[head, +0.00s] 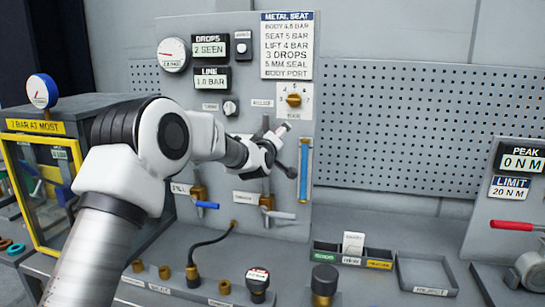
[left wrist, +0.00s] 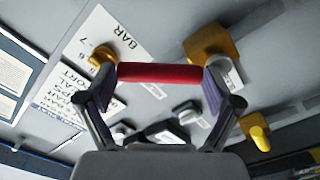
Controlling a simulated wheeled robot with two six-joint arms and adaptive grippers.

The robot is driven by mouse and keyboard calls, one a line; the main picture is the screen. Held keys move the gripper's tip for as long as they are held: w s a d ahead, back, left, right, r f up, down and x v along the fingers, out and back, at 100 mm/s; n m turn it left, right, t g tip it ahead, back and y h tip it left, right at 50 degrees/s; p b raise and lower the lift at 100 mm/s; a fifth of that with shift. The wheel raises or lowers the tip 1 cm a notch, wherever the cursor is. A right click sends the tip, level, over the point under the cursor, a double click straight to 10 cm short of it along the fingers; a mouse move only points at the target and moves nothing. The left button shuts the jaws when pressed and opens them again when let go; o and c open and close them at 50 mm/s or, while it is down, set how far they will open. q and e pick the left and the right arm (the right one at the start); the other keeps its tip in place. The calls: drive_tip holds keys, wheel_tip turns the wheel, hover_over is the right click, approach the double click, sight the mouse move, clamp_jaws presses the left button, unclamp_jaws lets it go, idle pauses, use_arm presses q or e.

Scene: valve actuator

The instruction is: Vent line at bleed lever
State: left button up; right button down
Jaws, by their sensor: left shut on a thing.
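My left gripper (head: 279,150) is at the upright grey panel (head: 235,130), below the yellow knob (head: 293,99). In the left wrist view, the fingers of my left gripper (left wrist: 160,78) are shut on the two ends of a red handle (left wrist: 160,72), which lies straight across between the tips. The gripper and arm hide this handle in the head view, and I cannot read a label naming it. The line display (head: 212,78) reads 1.0 BAR and the drops display (head: 209,49) reads 2 SEEN. My right gripper is not in view.
A blue-handled lever (head: 207,205) and a grey-handled lever (head: 280,215) sit low on the panel. A blue sight tube (head: 304,170) stands right of my gripper. A yellow-framed case (head: 40,190) is at left. An open tray (head: 428,272) lies on the bench at right.

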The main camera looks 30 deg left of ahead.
use_arm(q)
drive_tip(key=shift+s+a+r+n+b, duration=0.15)
drive_tip(key=shift+a+r+n+b, duration=0.4)
drive_tip(key=shift+n+b, duration=0.8)
drive_tip(key=shift+s+a+r+n+b, duration=0.2)
drive_tip(key=shift+a+n+b, duration=0.65)
drive_tip(key=shift+n+b, duration=0.45)
drive_tip(key=shift+s+a+r+n+b, duration=0.15)
drive_tip(key=shift+a+r+n+b, duration=0.4)
drive_tip(key=shift+n+b, duration=0.8)
drive_tip(key=shift+a, duration=0.2)
drive_tip(key=o, duration=1.4)
drive_tip(key=shift+f, duration=0.1)
drive_tip(key=v, duration=1.1)
drive_tip(key=shift+s+d+f, duration=0.2)
drive_tip(key=shift+s+d, duration=0.05)
drive_tip(key=shift+d, duration=0.05)
